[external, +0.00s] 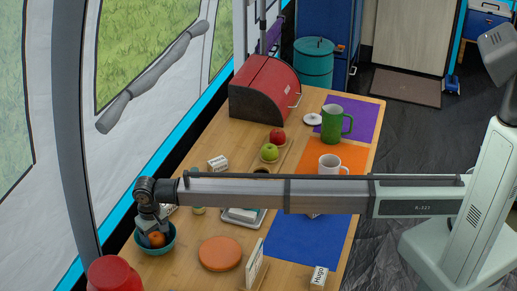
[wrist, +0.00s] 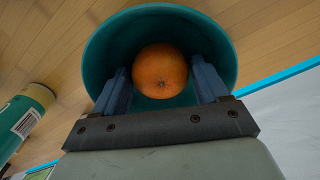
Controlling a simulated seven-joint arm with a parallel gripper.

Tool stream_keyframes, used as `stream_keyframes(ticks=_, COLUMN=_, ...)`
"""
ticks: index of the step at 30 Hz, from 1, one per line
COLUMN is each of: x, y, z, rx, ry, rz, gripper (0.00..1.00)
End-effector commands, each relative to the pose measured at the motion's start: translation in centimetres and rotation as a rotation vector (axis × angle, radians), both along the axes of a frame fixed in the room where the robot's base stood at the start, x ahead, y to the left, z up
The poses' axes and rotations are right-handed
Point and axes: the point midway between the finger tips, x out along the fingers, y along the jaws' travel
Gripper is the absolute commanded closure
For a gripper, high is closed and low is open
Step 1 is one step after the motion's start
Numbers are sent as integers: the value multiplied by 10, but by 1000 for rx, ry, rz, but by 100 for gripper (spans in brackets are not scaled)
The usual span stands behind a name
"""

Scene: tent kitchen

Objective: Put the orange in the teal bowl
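The orange (wrist: 160,72) is inside the teal bowl (wrist: 107,45), with the bowl's wall around it in the wrist view. My gripper (wrist: 160,82) has its two blue-grey fingers reaching over the bowl, one on each side of the orange. The fingertips are very close to the fruit; I cannot tell whether they press on it. In the external view the teal bowl (external: 153,250) stands at the table's left front edge, with the orange (external: 157,240) showing under my gripper (external: 150,225). The far side of the orange is hidden.
A green can (wrist: 22,118) is near the bowl. An orange round board (external: 220,253), a red-lidded container (external: 108,272) and small white boxes are nearby on the table. A red bread box (external: 262,88), apples, a green pitcher (external: 333,124) and a white mug (external: 329,164) are farther off.

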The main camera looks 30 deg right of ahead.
Motion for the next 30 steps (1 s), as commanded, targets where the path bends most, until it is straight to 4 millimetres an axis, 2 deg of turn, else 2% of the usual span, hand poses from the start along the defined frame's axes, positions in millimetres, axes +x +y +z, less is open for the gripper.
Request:
stream_keyframes(ticks=5, x=0, y=0, z=1, rx=0, ry=0, rz=0, gripper=26)
stream_keyframes(ticks=10, x=0, y=0, z=15, rx=1, ry=-1, rz=0, gripper=26)
stream_keyframes(ticks=24, x=0, y=1, z=98, rx=1, ry=-1, rz=0, gripper=26)
stream_keyframes(ticks=30, x=0, y=1, z=117, rx=0, ry=-1, rz=0, gripper=26)
